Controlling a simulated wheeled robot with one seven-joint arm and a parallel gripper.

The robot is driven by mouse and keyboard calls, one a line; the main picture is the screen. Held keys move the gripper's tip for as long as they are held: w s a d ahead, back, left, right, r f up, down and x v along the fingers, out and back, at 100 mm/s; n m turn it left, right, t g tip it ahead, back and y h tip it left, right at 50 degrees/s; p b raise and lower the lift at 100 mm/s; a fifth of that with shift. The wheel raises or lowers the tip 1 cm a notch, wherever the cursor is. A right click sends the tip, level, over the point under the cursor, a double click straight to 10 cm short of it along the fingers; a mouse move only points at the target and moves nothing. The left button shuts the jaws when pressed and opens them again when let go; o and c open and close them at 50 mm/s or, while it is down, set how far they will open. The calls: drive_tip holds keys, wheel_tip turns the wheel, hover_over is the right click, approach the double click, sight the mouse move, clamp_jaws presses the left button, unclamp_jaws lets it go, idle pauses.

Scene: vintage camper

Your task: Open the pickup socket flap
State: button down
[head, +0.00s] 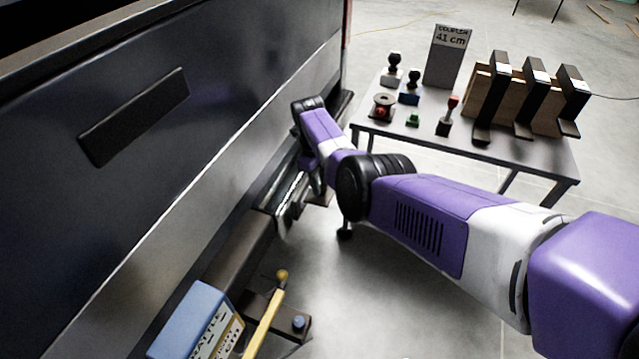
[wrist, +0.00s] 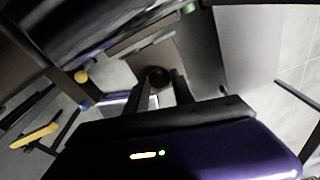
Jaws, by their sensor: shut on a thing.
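The dark back of the pickup (head: 130,130) fills the left of the head view, with its bumper (head: 235,250) low along it. My arm reaches down to the bumper, and my gripper (head: 313,185) is beside its far part. In the wrist view my gripper (wrist: 160,90) has its two dark fingers close together around a small dark round piece (wrist: 158,76). It looks like the socket flap, set against a brownish plate (wrist: 150,52). The fingers are shut on this piece. The flap is hidden behind my wrist in the head view, and I cannot tell how far it is tilted.
A table (head: 550,165) at the back right holds a "coupler 41 cm" sign (head: 447,55), several ball mounts and small parts. Open floor (head: 370,290) lies under my arm.

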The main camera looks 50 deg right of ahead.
drive_tip(key=shift+f, duration=0.15)
drive_tip(key=c, duration=1.1)
unclamp_jaws()
drive_tip(key=shift+o, duration=0.2)
drive_tip(key=r, duration=0.5)
drive_tip(key=w+r, duration=0.1)
drive_tip(key=r, duration=0.1)
drive_tip(key=shift+a+r+p, duration=0.15)
drive_tip(key=shift+r+p, duration=0.2)
drive_tip(key=shift+r, duration=0.05)
